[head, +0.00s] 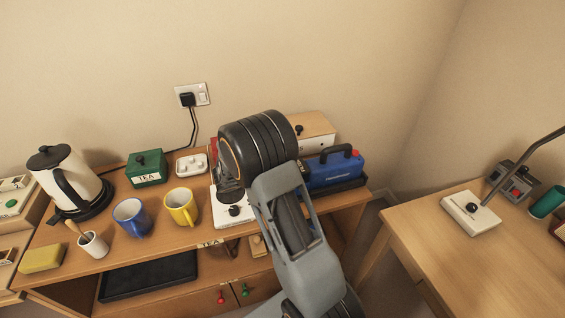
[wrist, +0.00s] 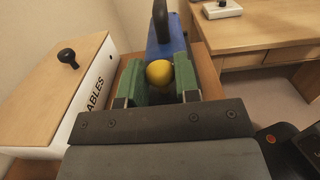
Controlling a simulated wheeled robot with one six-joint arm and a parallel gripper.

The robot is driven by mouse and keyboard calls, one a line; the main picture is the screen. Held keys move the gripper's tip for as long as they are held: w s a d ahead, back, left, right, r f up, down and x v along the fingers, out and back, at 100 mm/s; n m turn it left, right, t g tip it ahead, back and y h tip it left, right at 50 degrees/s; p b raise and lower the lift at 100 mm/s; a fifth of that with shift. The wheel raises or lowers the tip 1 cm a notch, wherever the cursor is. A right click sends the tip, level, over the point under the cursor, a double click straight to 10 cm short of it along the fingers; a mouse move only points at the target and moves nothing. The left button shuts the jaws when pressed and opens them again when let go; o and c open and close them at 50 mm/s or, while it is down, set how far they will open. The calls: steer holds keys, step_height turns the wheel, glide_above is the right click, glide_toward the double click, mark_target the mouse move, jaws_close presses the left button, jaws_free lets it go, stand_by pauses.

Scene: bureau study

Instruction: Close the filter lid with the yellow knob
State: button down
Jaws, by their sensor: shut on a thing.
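In the wrist view, the round yellow knob (wrist: 159,72) sits between the two green-padded fingers of my gripper (wrist: 159,80), which is shut on it. The filter lid under the knob is hidden by my gripper, so I cannot tell how far open it stands. In the head view my arm covers my gripper, the knob and the lid. A white appliance with a black knob (head: 232,216) shows partly beside my arm on the wooden bench; I cannot tell whether the lid belongs to it.
A blue case (head: 335,168) and a wood-topped white box (head: 312,130) stand close to my gripper; the box also shows in the wrist view (wrist: 65,90). Yellow (head: 181,207) and blue mugs (head: 132,217) stand left of my arm. A desk (head: 480,250) is at the right.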

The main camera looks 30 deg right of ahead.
steer(key=c, duration=0.8)
jaws_free()
steer(key=shift+v, duration=3.75)
steer(key=shift+s, duration=0.1)
